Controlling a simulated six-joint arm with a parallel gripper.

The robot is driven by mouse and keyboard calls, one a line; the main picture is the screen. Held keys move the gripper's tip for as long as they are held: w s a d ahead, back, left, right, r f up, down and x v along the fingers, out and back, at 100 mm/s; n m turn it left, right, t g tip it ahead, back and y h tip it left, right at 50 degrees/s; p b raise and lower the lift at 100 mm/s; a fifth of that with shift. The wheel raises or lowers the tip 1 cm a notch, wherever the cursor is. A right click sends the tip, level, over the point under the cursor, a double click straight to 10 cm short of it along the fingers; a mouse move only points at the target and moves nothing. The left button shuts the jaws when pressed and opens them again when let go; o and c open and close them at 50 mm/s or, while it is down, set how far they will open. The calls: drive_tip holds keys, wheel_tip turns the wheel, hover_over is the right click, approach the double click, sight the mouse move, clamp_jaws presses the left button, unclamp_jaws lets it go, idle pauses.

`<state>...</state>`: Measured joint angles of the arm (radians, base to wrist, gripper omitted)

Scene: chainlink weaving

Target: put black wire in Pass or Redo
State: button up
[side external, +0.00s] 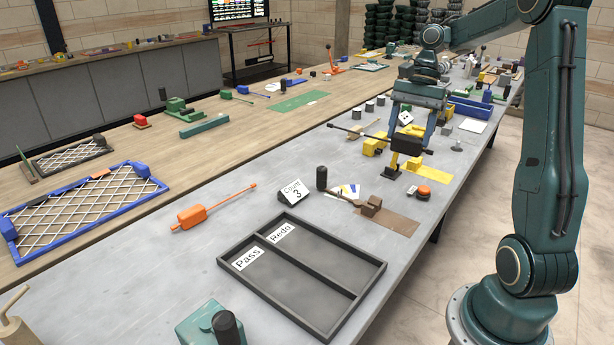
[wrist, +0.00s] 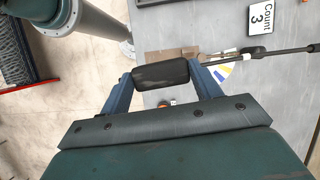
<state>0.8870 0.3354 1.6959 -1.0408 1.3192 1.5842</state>
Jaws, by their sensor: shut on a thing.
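My gripper (side external: 409,140) is shut on the black wire (side external: 404,144), gripping its dark block-shaped body. A thin dark rod reaches left from the body in the side view. The body also shows between my fingers in the wrist view (wrist: 160,75). The wire is held above the far part of the grey bench, apart from the tray. The dark tray (side external: 340,318) lies on the near bench. It has two empty compartments, labelled Pass (side external: 247,259) on the left and Redo (side external: 281,233) on the right.
A yellow fixture (side external: 413,165) stands below my gripper. The bench left of the tray is mostly clear.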

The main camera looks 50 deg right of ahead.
drive_tip(key=shift+r, duration=0.1)
idle(0.7)
drive_tip(key=shift+w+a, duration=0.25)
drive_tip(key=shift+a, duration=0.2)
drive_tip(key=w+a+f, duration=0.1)
drive_tip(key=a+f, duration=0.2)
drive_tip(key=a, duration=0.4)
drive_tip(key=w+a+f, duration=0.2)
drive_tip(key=a+f, duration=0.2)
drive_tip(key=a, duration=0.3)
drive_tip(key=w+a+f+m, duration=0.1)
drive_tip(key=w+a+f, duration=0.1)
drive_tip(key=a+f, duration=0.2)
drive_tip(key=a, duration=0.3)
drive_tip(key=shift+a, duration=0.15)
drive_tip(key=shift+f, duration=0.1)
drive_tip(key=shift+f, duration=3.75)
drive_tip(key=shift+f, duration=0.2)
drive_tip(key=o, duration=1.2)
